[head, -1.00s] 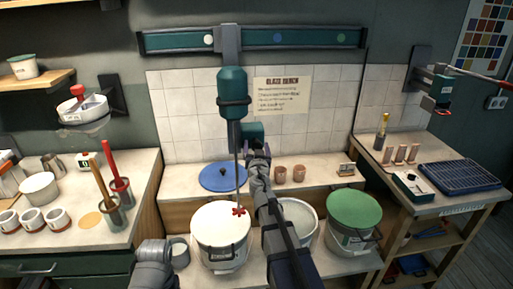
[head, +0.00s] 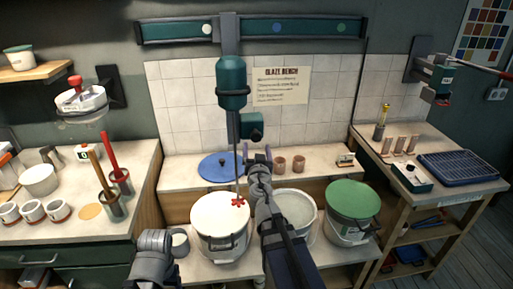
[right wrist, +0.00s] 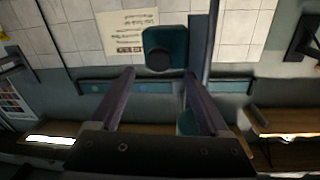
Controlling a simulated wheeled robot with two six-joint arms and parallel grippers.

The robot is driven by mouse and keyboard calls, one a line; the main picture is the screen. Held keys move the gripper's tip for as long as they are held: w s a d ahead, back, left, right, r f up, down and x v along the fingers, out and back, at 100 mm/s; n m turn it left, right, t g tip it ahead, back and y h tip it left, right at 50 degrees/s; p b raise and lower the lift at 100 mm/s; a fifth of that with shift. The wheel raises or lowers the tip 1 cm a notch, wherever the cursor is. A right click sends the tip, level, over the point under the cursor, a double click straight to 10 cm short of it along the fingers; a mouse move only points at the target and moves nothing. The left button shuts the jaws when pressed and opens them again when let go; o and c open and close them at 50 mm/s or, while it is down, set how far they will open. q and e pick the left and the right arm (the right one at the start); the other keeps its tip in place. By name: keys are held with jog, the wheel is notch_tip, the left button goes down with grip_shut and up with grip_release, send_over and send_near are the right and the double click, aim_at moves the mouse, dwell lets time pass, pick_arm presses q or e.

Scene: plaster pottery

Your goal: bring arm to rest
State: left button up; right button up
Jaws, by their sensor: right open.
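My right arm reaches up from the bottom middle of the head view. Its gripper (head: 256,158) is just below the small teal box on the mixer's side (head: 251,127). In the right wrist view the gripper (right wrist: 159,72) has its two dark fingers apart with nothing held between them. The teal box with a dark round knob (right wrist: 165,48) shows beyond the fingertips, apart from them. A grey link of my left arm stands at the lower left of the head view; its gripper does not show.
An open bucket (head: 296,212) and a green-lidded bucket (head: 352,200) stand to the right. A blue lid (head: 217,166) and small cups lie behind. Side benches hold tools and pots.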

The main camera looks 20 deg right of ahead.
jog(key=s+a+f+n+g+y, duration=0.1)
jog(key=s+a+f+n+g, duration=0.1)
jog(key=s+a+f+g, duration=0.45)
jog(key=s+a+f+n+g, duration=0.1)
jog(key=s+a+f+g, duration=0.35)
jog(key=a+f, duration=0.4)
jog(key=s+a+f+n+g+y, duration=0.2)
jog(key=s+a+f+n+g, duration=0.1)
jog(key=s+a, duration=0.2)
jog(key=s+a+f+n+g+y, duration=0.2)
jog(key=s+a, duration=0.4)
jog(key=s, duration=0.3)
jog(key=shift+s+f+n+g, duration=0.2)
jog(key=shift+f+n+g, duration=0.4)
jog(key=shift+f+n, duration=0.35)
